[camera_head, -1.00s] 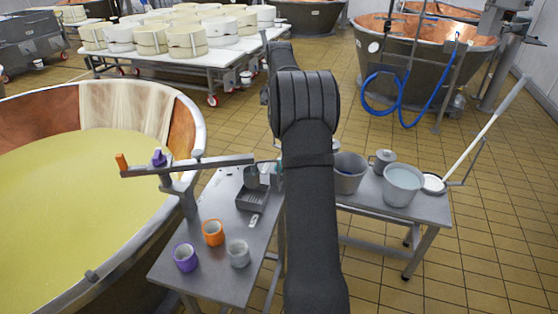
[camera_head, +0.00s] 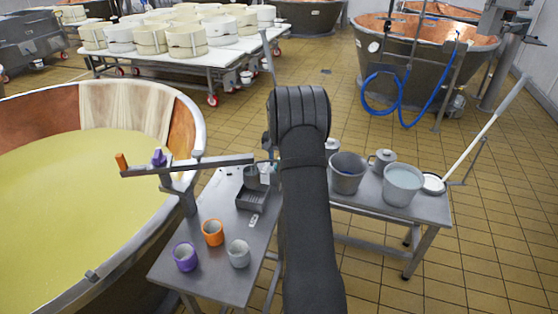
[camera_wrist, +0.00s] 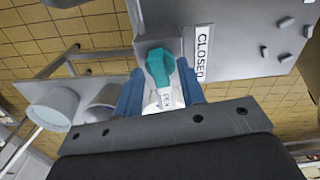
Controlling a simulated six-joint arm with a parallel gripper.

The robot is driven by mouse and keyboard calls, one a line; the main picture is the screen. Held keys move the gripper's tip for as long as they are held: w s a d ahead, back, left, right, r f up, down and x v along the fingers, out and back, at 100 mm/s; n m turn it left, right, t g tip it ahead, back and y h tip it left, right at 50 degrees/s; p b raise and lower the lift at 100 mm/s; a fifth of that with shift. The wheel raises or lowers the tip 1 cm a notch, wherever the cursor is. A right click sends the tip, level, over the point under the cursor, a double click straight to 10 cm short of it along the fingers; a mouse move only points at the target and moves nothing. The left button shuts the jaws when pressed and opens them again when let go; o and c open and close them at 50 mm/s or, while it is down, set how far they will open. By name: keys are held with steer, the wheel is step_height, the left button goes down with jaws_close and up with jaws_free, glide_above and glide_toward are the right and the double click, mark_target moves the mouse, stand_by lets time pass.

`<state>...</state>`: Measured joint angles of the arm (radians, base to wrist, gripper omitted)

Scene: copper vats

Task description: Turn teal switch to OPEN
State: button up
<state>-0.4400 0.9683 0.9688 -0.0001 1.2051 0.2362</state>
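The teal switch (camera_wrist: 159,66) sits on a grey box in the wrist view, its handle pointing up and slightly left in the picture. A white label reading CLOSED (camera_wrist: 202,52) is to its right. Another small white label (camera_wrist: 166,99) shows below the handle, partly hidden, its text hard to read. My gripper (camera_wrist: 160,88) has its two blue fingers apart, one on each side of the switch's lower part. I cannot tell whether either finger touches it. In the head view my arm hides the gripper and most of the switch.
A grey table (camera_head: 200,272) holds purple (camera_head: 185,257), orange (camera_head: 212,232) and grey (camera_head: 238,253) cups. A second table (camera_head: 428,208) holds buckets (camera_head: 402,186). A large vat (camera_head: 192,105) with yellow liquid stands left. Tiled floor is open behind the tables.

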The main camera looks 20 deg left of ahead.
jaws_close()
steer(key=shift+m, duration=0.8)
jaws_free()
step_height(320, 180, up, 17)
steer(key=shift+r, duration=0.2)
